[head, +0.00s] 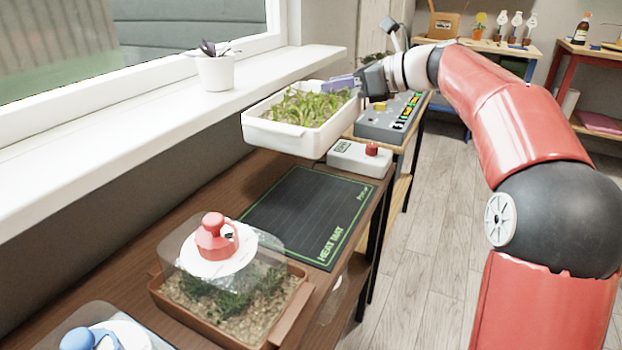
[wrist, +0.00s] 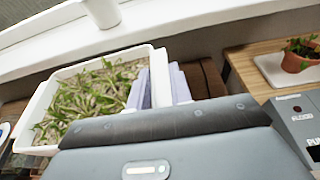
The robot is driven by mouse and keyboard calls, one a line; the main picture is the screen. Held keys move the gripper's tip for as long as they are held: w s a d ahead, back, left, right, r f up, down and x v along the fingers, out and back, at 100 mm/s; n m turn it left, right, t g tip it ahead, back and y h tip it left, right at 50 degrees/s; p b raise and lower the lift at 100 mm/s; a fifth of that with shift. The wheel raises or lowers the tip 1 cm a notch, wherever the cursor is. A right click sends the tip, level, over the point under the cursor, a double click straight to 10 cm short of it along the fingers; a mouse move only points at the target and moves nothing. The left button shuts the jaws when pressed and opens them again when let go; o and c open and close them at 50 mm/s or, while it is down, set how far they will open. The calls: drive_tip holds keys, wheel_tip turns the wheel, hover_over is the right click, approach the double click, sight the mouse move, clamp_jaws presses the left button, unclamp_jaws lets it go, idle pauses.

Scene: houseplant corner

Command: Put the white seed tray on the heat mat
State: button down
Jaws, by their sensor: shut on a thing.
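The white seed tray (head: 288,138), full of green seedlings, is in the air in the head view, above the far end of the dark heat mat (head: 300,208) and the wooden bench. My gripper (head: 347,84) is shut on the tray's right rim. In the wrist view, the pale fingers of my gripper (wrist: 164,88) close over the wall of the tray (wrist: 38,108). The heat mat lies flat on the bench with a green border, and its visible surface is bare. The tray looks about level.
A grey-white box with a red knob (head: 360,157) stands at the mat's far edge. A covered brown propagator (head: 230,300) with a red-handled lid stands at its near edge. A grey control panel (head: 390,122) is behind. A potted plant (head: 215,70) stands on the windowsill.

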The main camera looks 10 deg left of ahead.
wheel_tip(320, 180, down, 18)
drive_tip(key=shift+d+r+b, duration=0.1)
drive_tip(key=shift+b, duration=0.95)
drive_tip(key=c, duration=1.3)
unclamp_jaws()
drive_tip(key=shift+o, duration=0.2)
drive_tip(key=v, duration=1.2)
drive_tip(key=s+a+f+n+g+h, duration=0.1)
drive_tip(key=s+f+n+h, duration=0.15)
drive_tip(key=s+n, duration=0.4)
drive_tip(key=s+f+n+g+h, duration=0.1)
drive_tip(key=s+n+h, duration=0.25)
drive_tip(key=s, duration=0.65)
drive_tip(key=s+d+f+n+t+h, duration=0.1)
drive_tip(key=s+d+f+n+h, duration=0.2)
drive_tip(key=s+n, duration=0.3)
drive_tip(key=s+d+f+n+t+h, duration=0.1)
drive_tip(key=s+d+f+n+h, duration=0.3)
drive_tip(key=s, duration=0.5)
drive_tip(key=shift+d+n+t+h, duration=0.35)
drive_tip(key=shift+d+n, duration=0.35)
drive_tip(key=shift+n, duration=0.3)
